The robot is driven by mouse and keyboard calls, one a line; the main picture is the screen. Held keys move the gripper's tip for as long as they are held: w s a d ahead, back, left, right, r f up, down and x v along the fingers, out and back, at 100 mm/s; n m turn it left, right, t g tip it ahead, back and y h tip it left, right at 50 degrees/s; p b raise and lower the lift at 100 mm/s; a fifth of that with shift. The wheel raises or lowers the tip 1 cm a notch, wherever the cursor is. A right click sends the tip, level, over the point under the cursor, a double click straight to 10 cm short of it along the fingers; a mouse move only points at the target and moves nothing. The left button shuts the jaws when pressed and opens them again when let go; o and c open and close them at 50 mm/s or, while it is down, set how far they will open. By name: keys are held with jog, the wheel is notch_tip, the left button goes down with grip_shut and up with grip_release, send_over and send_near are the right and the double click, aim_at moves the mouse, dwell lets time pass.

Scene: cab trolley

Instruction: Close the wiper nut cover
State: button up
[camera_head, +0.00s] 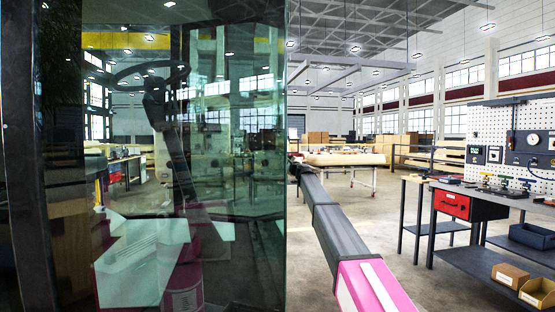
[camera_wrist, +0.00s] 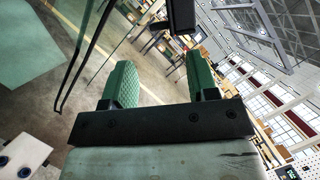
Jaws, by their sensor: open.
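My gripper (camera_wrist: 158,64) shows in the wrist view with its two green ribbed fingers spread apart and nothing between them. A dark block-like part (camera_wrist: 181,14) stands beyond the fingertips at the top edge of the wrist view, nearer the right finger. I cannot tell whether it is the wiper nut cover, or whether it is open. It looks apart from the fingers. Thin dark bent rods (camera_wrist: 82,55) run along the left of the wrist view. In the head view my arm reaches forward beside the cab glass (camera_head: 235,200); the gripper itself cannot be made out there.
The cab's dark frame post (camera_head: 38,150) and glass fill the left of the head view, with a steering wheel (camera_head: 150,75) seen through it. A workbench with a red drawer (camera_head: 452,204) stands at the right. Open floor lies between the arm and the bench.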

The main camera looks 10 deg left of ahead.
jog(key=x, duration=0.9)
jog(key=shift+w+a, duration=0.15)
jog(key=shift+w, duration=0.05)
jog(key=shift+c, duration=0.3)
grip_shut()
